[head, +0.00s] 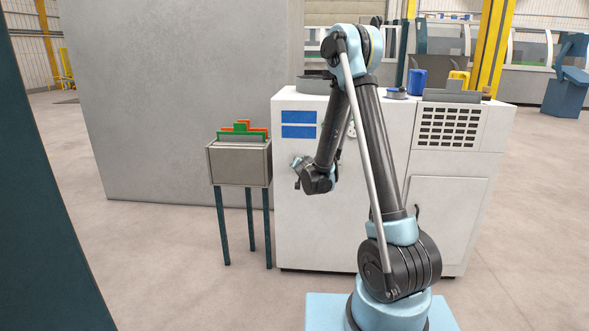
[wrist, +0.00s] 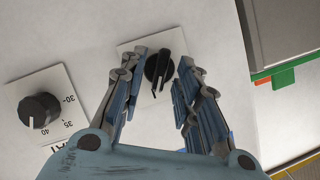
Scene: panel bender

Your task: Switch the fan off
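In the wrist view, a black rotary switch (wrist: 158,68) with a pointed handle and white marks sits on a pale square plate. Its label is hidden, so I cannot tell from lettering whether it is the fan switch. My gripper (wrist: 162,60) is open, with one finger on each side of the switch and gaps visible between them. Whether the fingertips reach the knob's depth is unclear. In the head view, my wrist is in front of the white cabinet (head: 296,215). The switch is hidden there.
A round black dial (wrist: 40,110) on a numbered plate lies left of my gripper. A grey bin (head: 238,165) with green and orange sheets stands left of the cabinet. A vent grille (head: 448,127) and a blue canister (head: 417,82) are at the cabinet's right.

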